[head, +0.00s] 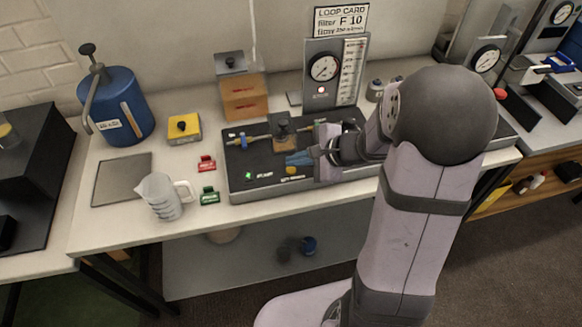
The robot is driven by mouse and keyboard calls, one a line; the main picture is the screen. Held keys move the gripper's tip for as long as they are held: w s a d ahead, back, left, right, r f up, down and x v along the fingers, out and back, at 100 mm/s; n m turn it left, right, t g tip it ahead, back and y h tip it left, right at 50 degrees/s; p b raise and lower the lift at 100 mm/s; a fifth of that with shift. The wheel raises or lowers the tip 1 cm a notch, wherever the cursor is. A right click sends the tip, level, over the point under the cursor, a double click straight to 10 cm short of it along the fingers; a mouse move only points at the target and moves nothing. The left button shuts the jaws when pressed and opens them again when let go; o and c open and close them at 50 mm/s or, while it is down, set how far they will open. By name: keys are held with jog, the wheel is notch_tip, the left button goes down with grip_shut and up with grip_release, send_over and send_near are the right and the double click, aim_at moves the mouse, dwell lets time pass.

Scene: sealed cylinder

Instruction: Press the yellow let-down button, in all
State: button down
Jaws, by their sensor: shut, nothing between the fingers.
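A small yellow button (292,170) sits on the front part of the black rig base (240,185), between a green lit spot and the arm. My gripper (313,153) is over the right half of this base, reaching in from the right. Its fingers are shut and empty, and point left. The fingertips are close to the yellow button, a little behind and to its right in the picture. I cannot tell how high they are above it. A blue part lies just left of the fingers. My wrist and forearm hide the right part of the base.
A yellow box (184,129) with a black top, red tag (206,163), green tag (209,196), clear jug (160,197) and blue tank (122,105) stand left. A grey plate (120,180) lies bare.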

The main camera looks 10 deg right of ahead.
aim_at(295, 172)
notch_tip(295, 172, up, 5)
jog(key=p, duration=0.4)
dwell(0.4)
dwell(0.7)
jog(key=shift+s+f+n, duration=0.25)
jog(key=shift+s+n, duration=0.15)
jog(key=s+d+f+n+g+h, duration=0.2)
jog(key=s+f+n+g+h, duration=0.15)
jog(key=s+n, duration=0.5)
jog(key=s+d+f+n+g+h, duration=0.25)
jog(key=s+n+g, duration=0.3)
jog(key=s, duration=0.65)
jog(key=shift+w+a+r+n+t, duration=0.25)
jog(key=shift+a+r+n+t, duration=0.1)
jog(key=shift+a+r+n, duration=0.3)
jog(key=shift+w+a+r+n+t, duration=0.3)
jog(key=shift+a+r+n+t, duration=0.1)
jog(key=shift+a+r+n, duration=0.25)
jog(key=shift+w+a+r+n+t, duration=0.25)
jog(key=shift+a+r+n+t, duration=0.1)
jog(key=shift+a+r+n, duration=0.25)
